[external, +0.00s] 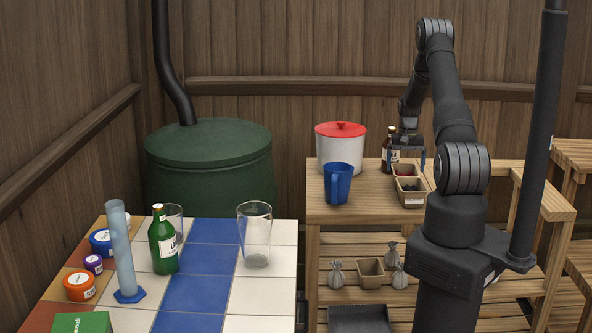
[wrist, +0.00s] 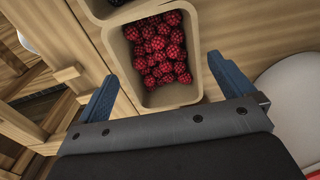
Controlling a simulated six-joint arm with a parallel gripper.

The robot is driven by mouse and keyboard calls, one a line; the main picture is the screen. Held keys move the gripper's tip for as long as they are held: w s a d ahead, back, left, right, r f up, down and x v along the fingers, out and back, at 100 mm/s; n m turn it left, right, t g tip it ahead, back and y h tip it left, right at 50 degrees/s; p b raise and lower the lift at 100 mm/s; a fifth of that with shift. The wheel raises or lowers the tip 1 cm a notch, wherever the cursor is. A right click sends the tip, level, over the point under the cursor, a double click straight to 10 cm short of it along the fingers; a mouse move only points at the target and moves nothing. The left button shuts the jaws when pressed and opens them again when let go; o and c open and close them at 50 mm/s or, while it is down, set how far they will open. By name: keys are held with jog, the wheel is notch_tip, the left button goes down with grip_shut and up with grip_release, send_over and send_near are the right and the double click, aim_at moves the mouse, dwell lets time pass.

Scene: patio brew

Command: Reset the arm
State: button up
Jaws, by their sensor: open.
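My gripper (external: 406,158) is open and empty above the wooden shelf's top, over the berry boxes. In the wrist view its two blue fingers (wrist: 162,70) stand wide apart, with a tan box of raspberries (wrist: 157,55) beyond and between them. That raspberry box (external: 406,171) sits behind a second tan box with dark berries (external: 410,191). I cannot tell the exact height of the fingers above the box. My arm rises from its base and bends down to the shelf.
A white bucket with a red lid (external: 341,150), a blue mug (external: 338,184) and a brown bottle (external: 388,150) stand nearby. On the tiled table (external: 205,293) are a green bottle (external: 162,245), a tall cylinder (external: 122,255), glasses (external: 255,238) and several small tubs.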

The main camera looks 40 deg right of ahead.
notch_tip(320, 180, up, 22)
jog(key=w+a+n, duration=0.2)
jog(key=w+a, duration=0.3)
jog(key=a, duration=0.6)
jog(key=w+a+n, duration=0.2)
jog(key=w+a, duration=0.3)
jog(key=a, duration=0.6)
jog(key=w+a+n, duration=0.2)
jog(key=w+a, duration=0.3)
jog(key=a, duration=0.6)
jog(key=shift+w+a, duration=0.15)
jog(key=shift+o, duration=0.2)
jog(key=shift+r, duration=0.1)
